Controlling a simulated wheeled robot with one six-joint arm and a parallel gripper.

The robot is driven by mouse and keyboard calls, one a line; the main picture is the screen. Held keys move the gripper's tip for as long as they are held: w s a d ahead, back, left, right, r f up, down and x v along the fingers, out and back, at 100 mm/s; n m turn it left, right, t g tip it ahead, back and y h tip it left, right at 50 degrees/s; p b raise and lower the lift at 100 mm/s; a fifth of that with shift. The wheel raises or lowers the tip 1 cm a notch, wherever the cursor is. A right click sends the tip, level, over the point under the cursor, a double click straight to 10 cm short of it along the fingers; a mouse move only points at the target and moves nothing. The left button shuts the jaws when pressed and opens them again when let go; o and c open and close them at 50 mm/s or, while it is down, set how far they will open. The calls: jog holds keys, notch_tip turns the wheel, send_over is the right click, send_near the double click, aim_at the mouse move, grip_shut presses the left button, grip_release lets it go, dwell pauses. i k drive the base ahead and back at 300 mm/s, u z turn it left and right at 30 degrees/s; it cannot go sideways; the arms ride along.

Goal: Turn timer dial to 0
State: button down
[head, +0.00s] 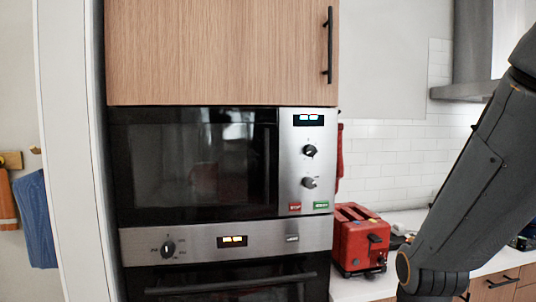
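A microwave (200,165) with a dark glass door is built into the cabinet above an oven. Which one is the timer dial I cannot tell. A lit display sits above them, and a red button (294,207) and a green button (321,205) below. My arm comes in at the right, well apart from the panel; my gripper is out of view.
The oven (225,275) below has its own knob (168,248), a display and a bar handle. A red toaster (360,239) stands on the white counter (345,290) just right of the appliances. The space directly in front of the dials looks clear.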

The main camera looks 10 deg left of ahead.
aim_at(309, 150)
jog(key=z, duration=1.35)
jog(key=k, duration=0.9)
jog(key=u, duration=1.3)
